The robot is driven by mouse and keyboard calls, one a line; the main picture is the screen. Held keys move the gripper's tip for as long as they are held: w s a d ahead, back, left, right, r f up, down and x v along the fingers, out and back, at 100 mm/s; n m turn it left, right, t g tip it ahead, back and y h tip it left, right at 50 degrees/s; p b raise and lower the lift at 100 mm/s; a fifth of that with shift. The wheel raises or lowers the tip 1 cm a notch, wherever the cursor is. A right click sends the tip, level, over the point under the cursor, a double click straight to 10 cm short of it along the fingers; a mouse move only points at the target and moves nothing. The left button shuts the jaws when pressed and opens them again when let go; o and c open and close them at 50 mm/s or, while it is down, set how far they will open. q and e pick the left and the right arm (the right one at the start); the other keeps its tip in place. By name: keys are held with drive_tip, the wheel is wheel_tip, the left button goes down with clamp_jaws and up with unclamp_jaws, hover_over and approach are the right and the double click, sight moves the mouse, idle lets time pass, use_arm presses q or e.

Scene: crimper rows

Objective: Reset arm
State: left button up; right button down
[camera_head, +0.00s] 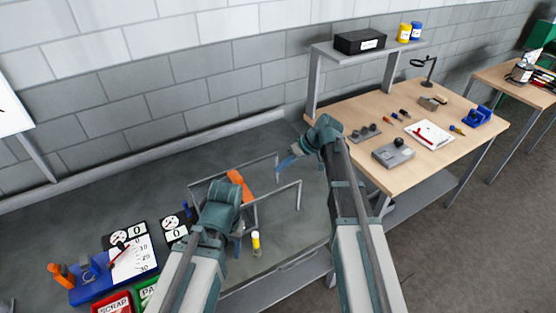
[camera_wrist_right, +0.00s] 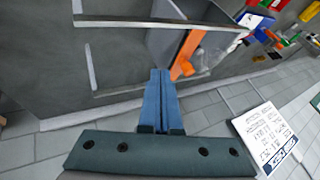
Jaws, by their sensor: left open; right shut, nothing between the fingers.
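My right gripper (camera_head: 285,163) is above the far part of the grey bench (camera_head: 80,215). In the right wrist view its two blue fingers (camera_wrist_right: 160,100) lie together with nothing between them. My left gripper (camera_head: 213,230) is over the bench's front part, with its blue fingers showing apart on either side of my wrist. The wrist hides most of it. An orange-handled tool (camera_head: 240,185) leans at a grey metal frame (camera_head: 298,192) between the grippers. It also shows in the right wrist view (camera_wrist_right: 185,58), apart from the fingers.
A yellow-capped item (camera_head: 256,240) stands near the left gripper. A blue gauge fixture (camera_head: 88,292), a red scrap bin (camera_head: 113,303) and a green bin (camera_head: 146,291) are at front left. A wooden table (camera_head: 350,112) with tools and a raised shelf (camera_head: 345,53) stands right.

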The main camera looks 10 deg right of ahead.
drive_tip(key=shift+f, duration=0.1)
drive_tip(key=s+a+f+g+h+b, duration=0.1)
drive_tip(key=s+a+f+h+b, duration=0.1)
drive_tip(key=s+f, duration=0.3)
drive_tip(key=s+a+f+m+h+b, duration=0.1)
drive_tip(key=s+a+f+h+b, duration=0.2)
drive_tip(key=s, duration=0.8)
drive_tip(key=s+a+f+g+h+b, duration=0.1)
drive_tip(key=s+a+f+h+b, duration=0.1)
drive_tip(key=s+f+b, duration=0.4)
drive_tip(key=s+f+h, duration=0.1)
drive_tip(key=s, duration=0.2)
drive_tip(key=shift+a+f+g, duration=0.25)
drive_tip(key=shift+f+g, duration=0.05)
drive_tip(key=shift+s, duration=0.1)
